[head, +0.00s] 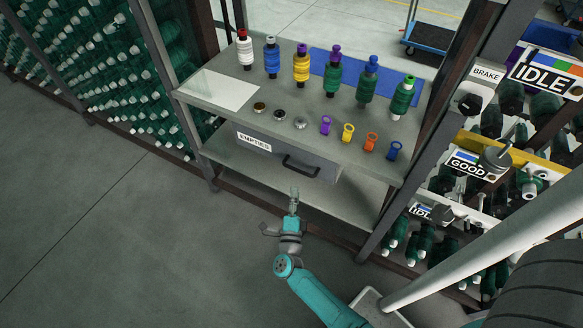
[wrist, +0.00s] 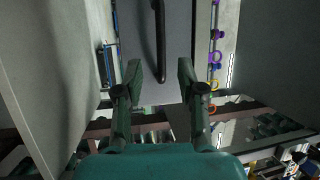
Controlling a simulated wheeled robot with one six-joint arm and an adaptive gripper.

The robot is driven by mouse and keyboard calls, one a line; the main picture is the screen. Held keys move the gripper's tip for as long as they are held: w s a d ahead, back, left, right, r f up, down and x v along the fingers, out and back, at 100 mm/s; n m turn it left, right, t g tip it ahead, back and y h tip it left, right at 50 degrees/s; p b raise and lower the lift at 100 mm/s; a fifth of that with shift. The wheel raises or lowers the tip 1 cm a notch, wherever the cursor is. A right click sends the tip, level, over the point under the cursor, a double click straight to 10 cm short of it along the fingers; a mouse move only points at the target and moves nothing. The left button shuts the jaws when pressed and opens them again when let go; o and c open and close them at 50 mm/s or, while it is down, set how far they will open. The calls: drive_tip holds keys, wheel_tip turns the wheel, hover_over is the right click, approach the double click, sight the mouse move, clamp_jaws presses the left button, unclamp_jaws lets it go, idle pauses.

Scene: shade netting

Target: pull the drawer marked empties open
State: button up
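The drawer marked empties (head: 268,153) sits under the worktop of the grey bench in the head view, its grey front in line with the bench edge. A white EMPTIES label (head: 254,142) is on its left part. Its dark bar handle (head: 300,167) is right of the label; in the wrist view the handle (wrist: 160,40) runs down from the top edge, its lower end appearing between the fingertips. My gripper (head: 294,192) is just in front of the drawer, near the handle. In the wrist view my gripper (wrist: 159,75) is open and empty, apparently not touching the handle.
Several coloured bobbins (head: 302,66) stand on the worktop (head: 225,120), with small rings and clips (head: 348,132) along its front. A lower shelf (head: 250,172) lies under the drawer. Bobbin racks (head: 105,80) are at left. The floor (head: 120,230) in front is clear.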

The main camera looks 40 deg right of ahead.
sight(297, 169)
drive_tip(key=x, duration=0.9)
drive_tip(key=shift+w+d+r, duration=0.1)
drive_tip(key=shift+w+d, duration=0.2)
clamp_jaws()
